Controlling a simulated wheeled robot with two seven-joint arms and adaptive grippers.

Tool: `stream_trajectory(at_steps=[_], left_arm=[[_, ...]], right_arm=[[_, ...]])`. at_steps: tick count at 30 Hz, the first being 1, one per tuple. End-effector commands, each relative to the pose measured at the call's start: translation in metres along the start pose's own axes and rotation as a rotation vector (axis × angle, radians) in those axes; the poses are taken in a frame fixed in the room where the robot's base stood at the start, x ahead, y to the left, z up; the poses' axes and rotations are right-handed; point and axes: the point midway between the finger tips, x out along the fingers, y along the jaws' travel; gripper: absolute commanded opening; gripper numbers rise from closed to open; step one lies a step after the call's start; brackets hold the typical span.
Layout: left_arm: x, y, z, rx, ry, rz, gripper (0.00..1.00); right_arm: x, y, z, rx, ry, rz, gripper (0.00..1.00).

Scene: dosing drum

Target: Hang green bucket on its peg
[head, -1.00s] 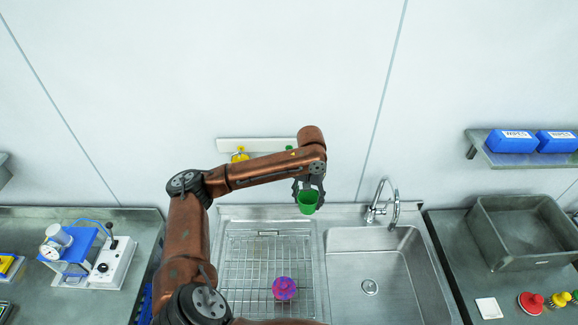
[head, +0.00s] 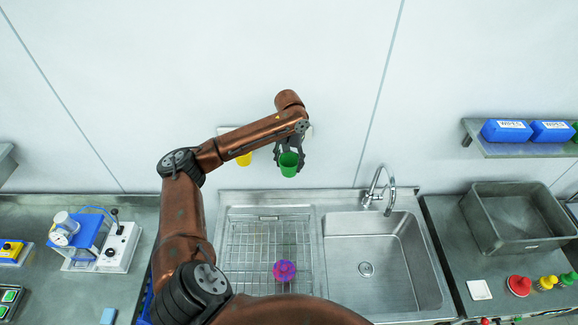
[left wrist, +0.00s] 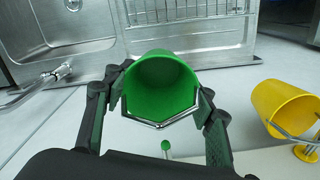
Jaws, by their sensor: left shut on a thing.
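The green bucket (head: 289,168) is held by my left gripper (head: 289,157), whose fingers close on its two sides, in front of the wall above the sink unit. In the left wrist view the green bucket (left wrist: 162,85) sits between the fingers (left wrist: 163,92), with its wire handle loop hanging toward the wall side. A small green-tipped peg (left wrist: 166,145) shows just beyond the handle, apart from it; the peg is hidden in the head view. The white peg board (head: 226,130) is mostly covered by my arm. My right gripper is not in view.
A yellow bucket (left wrist: 283,105) hangs on the board beside the green one; it shows partly behind my arm in the head view (head: 244,159). Below are a rack (head: 255,250) with a purple object (head: 284,271), a sink basin (head: 372,260) and a faucet (head: 378,188).

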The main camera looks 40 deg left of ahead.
Motion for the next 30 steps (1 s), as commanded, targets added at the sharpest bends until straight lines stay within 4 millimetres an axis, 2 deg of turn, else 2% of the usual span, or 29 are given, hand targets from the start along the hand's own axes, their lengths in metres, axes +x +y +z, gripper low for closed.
stream_trajectory(at_steps=[30], left_arm=[[0.004, -0.022, -0.054, -0.001, 0.001, 0.002, 0.22]], right_arm=[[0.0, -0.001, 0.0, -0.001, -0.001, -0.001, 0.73]])
